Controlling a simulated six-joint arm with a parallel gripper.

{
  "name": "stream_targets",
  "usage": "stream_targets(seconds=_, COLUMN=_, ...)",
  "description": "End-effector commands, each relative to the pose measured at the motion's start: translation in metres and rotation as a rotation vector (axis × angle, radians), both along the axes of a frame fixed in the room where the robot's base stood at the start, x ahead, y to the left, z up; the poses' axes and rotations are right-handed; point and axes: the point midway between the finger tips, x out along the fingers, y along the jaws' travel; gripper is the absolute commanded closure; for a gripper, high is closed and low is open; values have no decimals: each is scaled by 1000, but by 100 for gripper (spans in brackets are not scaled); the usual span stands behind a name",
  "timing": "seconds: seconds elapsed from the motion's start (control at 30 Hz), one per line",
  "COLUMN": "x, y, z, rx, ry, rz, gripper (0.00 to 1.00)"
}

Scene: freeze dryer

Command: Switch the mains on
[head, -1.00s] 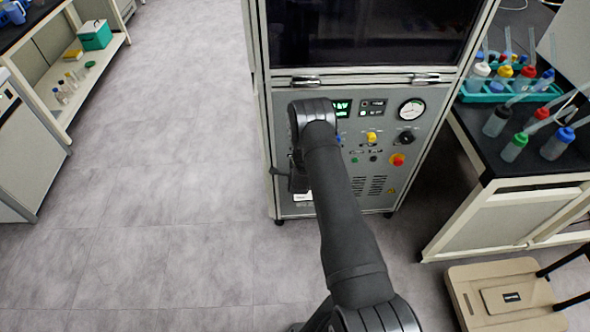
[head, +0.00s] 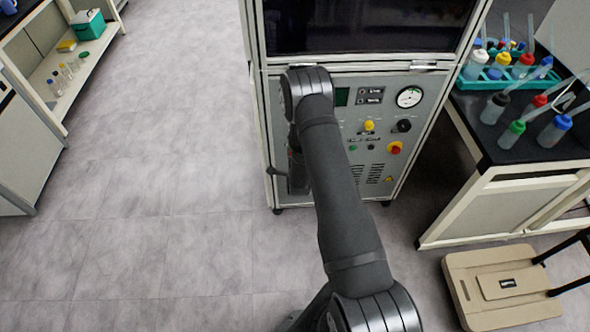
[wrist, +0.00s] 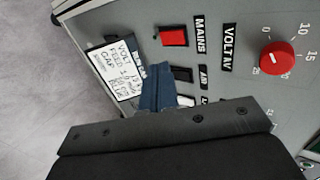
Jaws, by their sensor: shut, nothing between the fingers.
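The mains switch (wrist: 173,36) is a red rocker in a black frame on the grey panel in the wrist view, beside the label MAINS (wrist: 200,36). I cannot tell which way it is rocked. My gripper (wrist: 158,70) is shut and empty, its blue fingertips a little below the red switch in the picture, close to a black rocker (wrist: 182,74). I cannot tell whether they touch the panel. In the head view my arm hides the switch and most of the gripper. The freeze dryer's display (head: 342,96) is dark there.
A white rocker (wrist: 186,101) lies below. The panel also has a gauge (head: 409,97), a yellow knob (head: 369,125) and a red-yellow knob (head: 395,148). Open floor lies left.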

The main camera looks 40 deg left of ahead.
Motion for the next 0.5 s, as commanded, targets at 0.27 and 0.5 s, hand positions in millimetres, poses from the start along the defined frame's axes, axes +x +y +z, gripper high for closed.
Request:
stream_targets(seconds=0.27, x=-26, y=-25, z=26, rx=1, ry=0, rz=1, gripper=100)
stream_targets(seconds=0.5, x=-32, y=-32, z=32, rx=0, ry=0, rz=1, gripper=100)
